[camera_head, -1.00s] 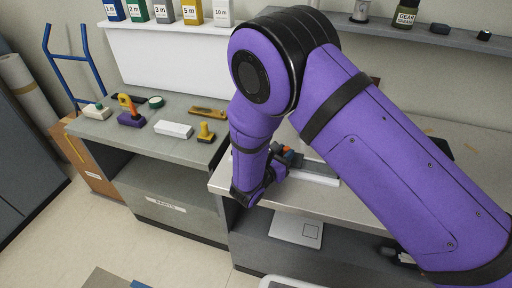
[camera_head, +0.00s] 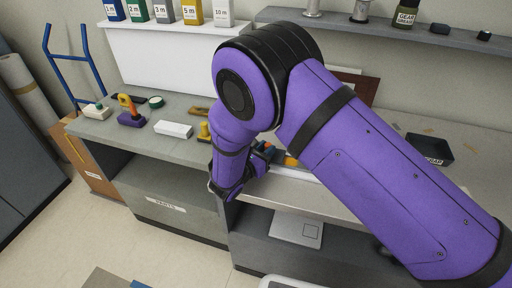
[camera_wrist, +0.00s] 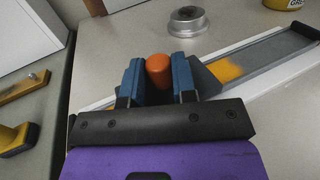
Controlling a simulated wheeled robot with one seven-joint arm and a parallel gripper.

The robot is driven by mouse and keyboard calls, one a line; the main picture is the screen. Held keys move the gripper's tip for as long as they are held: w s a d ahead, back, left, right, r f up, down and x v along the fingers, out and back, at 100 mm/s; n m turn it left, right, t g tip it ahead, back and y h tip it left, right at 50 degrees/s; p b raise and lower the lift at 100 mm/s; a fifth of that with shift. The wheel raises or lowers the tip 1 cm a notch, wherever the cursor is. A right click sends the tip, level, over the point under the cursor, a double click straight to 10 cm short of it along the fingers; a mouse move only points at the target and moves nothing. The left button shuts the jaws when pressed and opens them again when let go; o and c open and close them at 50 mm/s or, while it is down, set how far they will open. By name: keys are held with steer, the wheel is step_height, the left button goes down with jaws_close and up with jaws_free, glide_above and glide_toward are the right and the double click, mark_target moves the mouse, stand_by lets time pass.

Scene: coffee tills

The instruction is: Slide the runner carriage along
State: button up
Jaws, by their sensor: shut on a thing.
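My gripper (camera_wrist: 158,80) is shut on the knob, one blue finger on each side. The grey rail with pale edges (camera_wrist: 268,58) runs from under my gripper to the upper right. A yellow-orange patch (camera_wrist: 226,69) marks its bed just right of the fingers. In the head view my gripper (camera_head: 263,153) is at the rail's left part, partly hidden by my wrist, and the patch (camera_head: 291,160) lies to its right.
A round metal part (camera_wrist: 188,21) stands on the bench behind the rail. A black tray (camera_head: 430,150) lies on the bench at right. The left bench (camera_head: 95,128) holds a white block (camera_head: 173,129) and a yellow stamp-like tool (camera_head: 204,132). A shelf (camera_head: 400,35) runs above.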

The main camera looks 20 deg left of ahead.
steer(key=shift+a, duration=1.7)
steer(key=shift+a, duration=0.85)
steer(key=o, duration=0.9)
steer(key=shift+w, duration=0.1)
steer(key=shift+o, duration=0.2)
steer(key=shift+a, duration=0.1)
steer(key=v, duration=1)
steer(key=shift+s+a, duration=0.15)
steer(key=shift+s, duration=0.25)
